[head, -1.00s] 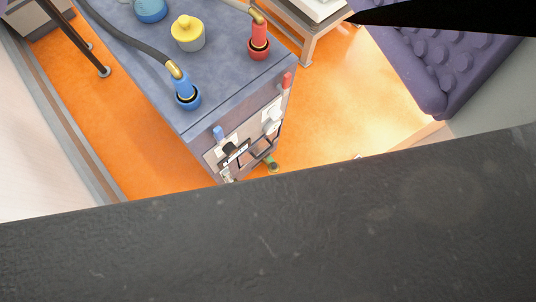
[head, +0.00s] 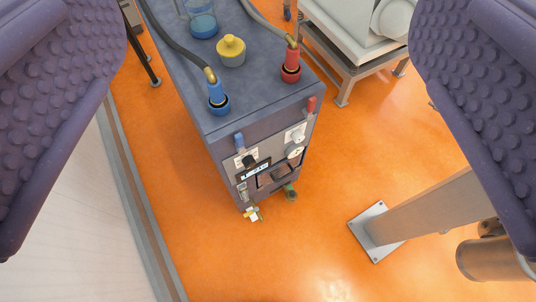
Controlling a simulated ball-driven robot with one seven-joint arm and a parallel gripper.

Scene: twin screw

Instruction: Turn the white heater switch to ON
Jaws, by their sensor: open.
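A blue-grey cabinet (head: 262,100) stands on the orange floor, and its front panel faces the lower right. On the panel's right side is a round white knob (head: 295,152), which looks like the white heater switch. A small white part (head: 298,136) sits just above it. The markings are too small to read, so I cannot tell ON from OFF. A black knob (head: 249,161) is on the panel's left side. My gripper (head: 268,110) is open and empty. Its purple bumpy fingers frame the left and right of the view, apart from the cabinet and knob.
Blue (head: 217,97) and red (head: 291,67) hose fittings and a yellow-capped jar (head: 231,51) are on the cabinet top. A metal post with a square foot (head: 378,232) stands at the lower right. A cart (head: 350,60) is at the top right. Orange floor in front is clear.

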